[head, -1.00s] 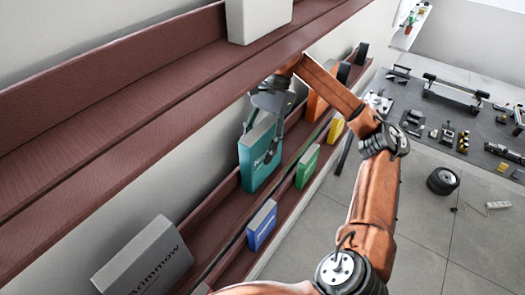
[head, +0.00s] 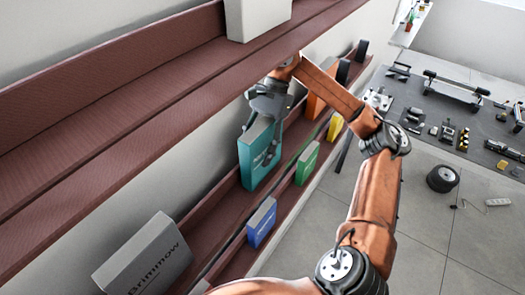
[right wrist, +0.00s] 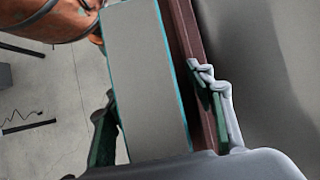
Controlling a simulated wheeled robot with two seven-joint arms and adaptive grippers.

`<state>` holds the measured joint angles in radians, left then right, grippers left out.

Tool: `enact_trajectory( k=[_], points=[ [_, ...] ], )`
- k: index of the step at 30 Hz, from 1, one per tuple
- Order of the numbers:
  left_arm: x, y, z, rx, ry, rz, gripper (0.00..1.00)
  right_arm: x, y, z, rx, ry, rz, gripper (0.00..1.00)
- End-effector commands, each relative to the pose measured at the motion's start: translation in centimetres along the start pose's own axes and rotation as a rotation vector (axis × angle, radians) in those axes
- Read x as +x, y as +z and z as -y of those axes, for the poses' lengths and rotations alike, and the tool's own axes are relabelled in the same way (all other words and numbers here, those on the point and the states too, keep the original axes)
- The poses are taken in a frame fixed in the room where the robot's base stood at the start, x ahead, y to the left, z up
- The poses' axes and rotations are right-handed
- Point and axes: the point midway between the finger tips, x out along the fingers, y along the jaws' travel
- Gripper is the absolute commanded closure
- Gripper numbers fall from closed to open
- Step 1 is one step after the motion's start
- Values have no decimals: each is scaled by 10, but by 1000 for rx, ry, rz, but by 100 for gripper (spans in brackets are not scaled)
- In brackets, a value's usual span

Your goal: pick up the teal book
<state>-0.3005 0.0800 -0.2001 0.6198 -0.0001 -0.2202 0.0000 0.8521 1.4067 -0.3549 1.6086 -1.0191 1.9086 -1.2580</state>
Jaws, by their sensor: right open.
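The teal book (head: 258,160) stands upright on the lower brown shelf, its teal cover facing out. My right gripper (head: 263,129) is open over the top of it, one finger on each side. In the right wrist view the book (right wrist: 146,80) shows its grey page edge with thin teal borders between the spread fingers of the right gripper (right wrist: 160,118). A gap shows on the right finger's side; contact on the left is unclear. My left gripper is not in view.
A grey book (head: 145,262), a blue book (head: 261,222), a green book (head: 307,163), a yellow item (head: 335,127) and an orange item (head: 316,104) stand along the lower shelves. A white box (head: 258,17) sits on the overhanging upper shelf (head: 120,110).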

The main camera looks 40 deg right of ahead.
Motion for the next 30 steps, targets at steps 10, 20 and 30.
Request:
enact_trajectory(
  k=[10, 20, 30],
  points=[
    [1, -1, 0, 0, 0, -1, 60, 0, 0, 0, 0, 0, 0, 53],
    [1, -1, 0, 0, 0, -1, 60, 0, 0, 0, 0, 0, 0, 76],
    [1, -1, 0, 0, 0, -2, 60, 0, 0, 0, 0, 0, 0, 99]
  ],
)
